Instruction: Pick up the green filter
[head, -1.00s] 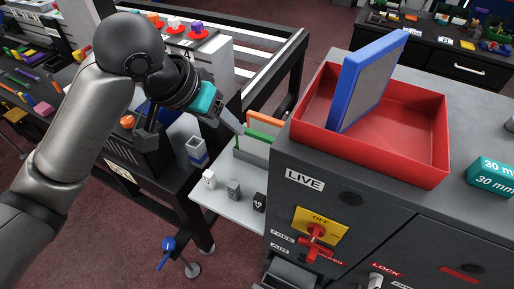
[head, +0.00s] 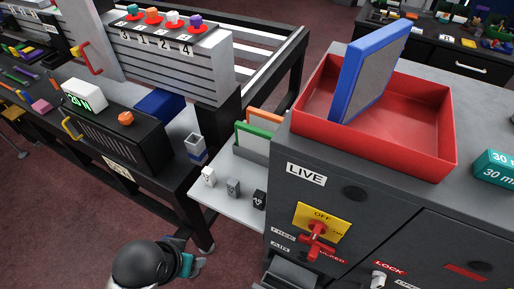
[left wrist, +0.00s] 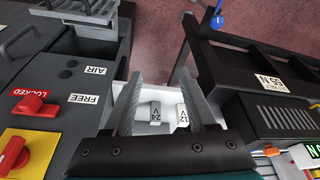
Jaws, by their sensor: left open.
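The green filter (head: 256,138) is a thin green-edged panel standing upright on a small white shelf, beside the grey cabinet. An orange-edged filter (head: 265,117) stands just behind it. A blue-framed filter (head: 375,75) leans tilted in the red tray. In the head view my left gripper (head: 198,262) is low at the bottom, below the shelf in the picture and well apart from the green filter. In the left wrist view its two fingers (left wrist: 162,85) are spread with nothing between them; I cannot make out the green filter there. My right gripper is not in view.
Small labelled blocks (head: 232,187) stand along the front of the white shelf (head: 222,203). The cabinet with a red switch (head: 316,240) borders it on the right. A black bench with a dark box (head: 115,135) lies left. Open floor shows between them.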

